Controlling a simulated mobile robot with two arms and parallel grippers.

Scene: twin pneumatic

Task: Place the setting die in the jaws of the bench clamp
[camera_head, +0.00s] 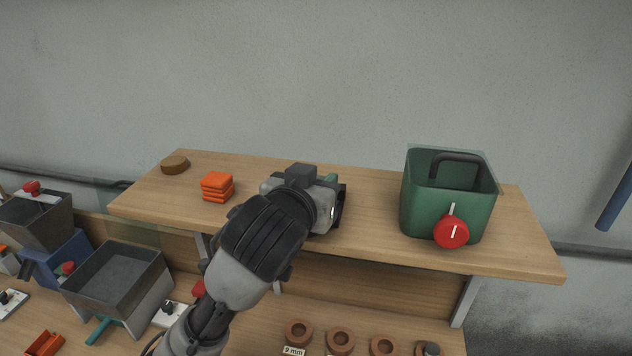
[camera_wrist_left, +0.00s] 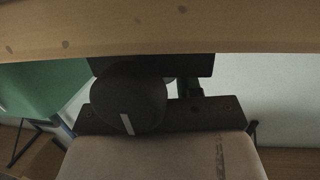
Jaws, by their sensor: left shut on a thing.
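My left gripper (camera_head: 338,207) is above the raised shelf, near its middle. In the left wrist view its dark jaws (camera_wrist_left: 160,95) are shut on a round dark piece with a white line (camera_wrist_left: 128,105); I cannot tell whether it is the setting die. In the head view my wrist and gripper hide most of this piece. A bit of something green (camera_head: 331,178) shows just behind the gripper; the rest of it is hidden. I cannot make out the bench clamp's jaws for certain. My right gripper is not in view.
A green box (camera_head: 415,205) with a red knob (camera_head: 451,231) stands right on the shelf (camera_head: 520,230). Stacked orange blocks (camera_head: 217,187) and a brown disc (camera_head: 174,165) lie left. Brown rings (camera_head: 340,340) and grey bins (camera_head: 115,285) are below. Shelf surface between gripper and green box is clear.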

